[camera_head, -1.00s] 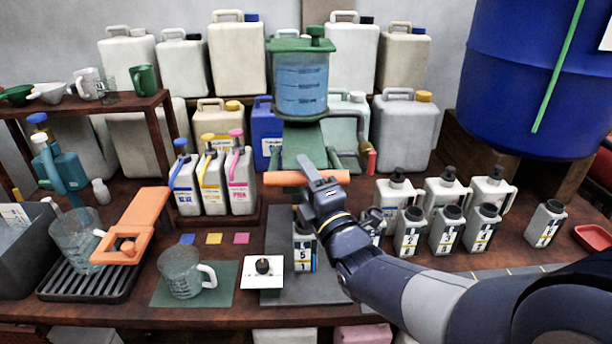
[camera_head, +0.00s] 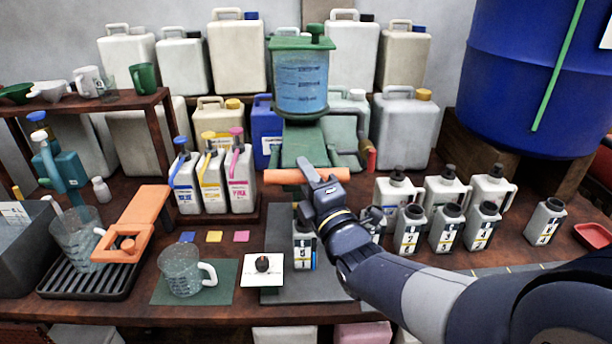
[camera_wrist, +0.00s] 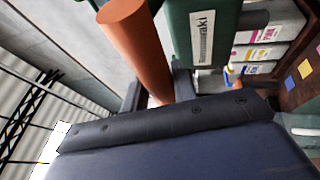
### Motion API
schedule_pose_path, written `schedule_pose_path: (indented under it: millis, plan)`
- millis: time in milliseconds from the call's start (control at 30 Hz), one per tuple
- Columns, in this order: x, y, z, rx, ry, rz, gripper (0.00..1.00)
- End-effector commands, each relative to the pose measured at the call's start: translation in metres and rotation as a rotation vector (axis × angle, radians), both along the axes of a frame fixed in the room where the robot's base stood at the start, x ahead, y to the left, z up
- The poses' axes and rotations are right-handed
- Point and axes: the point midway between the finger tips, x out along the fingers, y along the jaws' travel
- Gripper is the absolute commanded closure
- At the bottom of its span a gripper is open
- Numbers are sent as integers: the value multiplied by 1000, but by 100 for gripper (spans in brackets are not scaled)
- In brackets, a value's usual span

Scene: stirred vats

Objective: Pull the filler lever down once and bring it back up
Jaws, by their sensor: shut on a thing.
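The filler lever is an orange bar (camera_head: 290,176) lying crosswise in front of the green filler (camera_head: 303,142), below its clear tank of blue liquid (camera_head: 301,84). My gripper (camera_head: 318,176) is shut on the right part of the bar, reaching in from the right. In the wrist view, the orange bar (camera_wrist: 137,45) runs between the dark fingers of my gripper (camera_wrist: 157,92). A grey numbered bottle (camera_head: 303,250) stands below the lever on a dark plate (camera_head: 279,240).
Grey numbered bottles (camera_head: 445,229) stand close to the right of my forearm. Three colour-labelled bottles (camera_head: 212,188) stand left of the filler. A glass mug (camera_head: 180,272) and a white card with a black knob (camera_head: 263,270) are in front. A blue drum (camera_head: 525,85) rises at right.

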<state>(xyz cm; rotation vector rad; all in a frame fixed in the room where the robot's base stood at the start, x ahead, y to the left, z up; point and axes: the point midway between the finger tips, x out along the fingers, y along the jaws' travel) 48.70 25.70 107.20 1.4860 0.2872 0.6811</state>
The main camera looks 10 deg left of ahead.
Motion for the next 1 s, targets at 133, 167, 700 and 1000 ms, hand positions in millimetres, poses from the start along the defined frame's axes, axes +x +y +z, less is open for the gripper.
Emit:
schedule_pose_path:
  millis: [133,167,700,1000]
  plan:
    - [0,0,2,-1,4,0,100]
    - [0,0,3,-1,7,0,100]
    - [16,3,52,-54,230,-2,100]
    - [33,7,78,-97,408,-2,100]
